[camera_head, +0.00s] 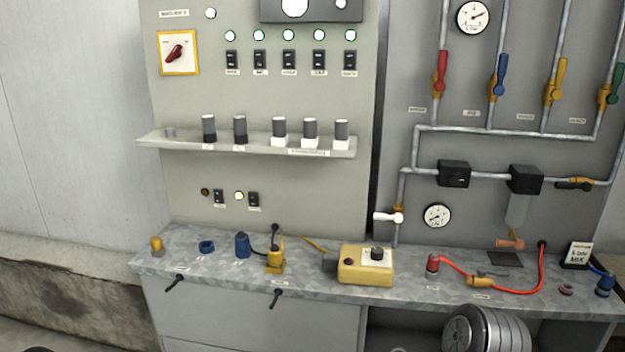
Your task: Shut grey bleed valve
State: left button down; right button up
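No valve is clearly marked as the grey bleed valve; the labels are too small to read. A brass valve with a dark grey or black lever (574,183) sits on the right pipe, its lever roughly in line with the horizontal pipe. A brass valve with a thin greyish lever (488,281) lies in the red hose on the bench. A white-levered valve (389,217) sits on the lower vertical pipe, its lever pointing left across the pipe. Neither of my grippers is in view.
Red (441,72), blue (499,75), yellow (559,77) and green (610,85) levers sit on upper pipes. The bench (215,268) carries a yellow box (365,268), a red hose (540,275) and small fittings. A ribbed grey cylinder (485,330) stands below its front edge.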

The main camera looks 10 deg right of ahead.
aim_at(482, 271)
jog(key=z, duration=1.35)
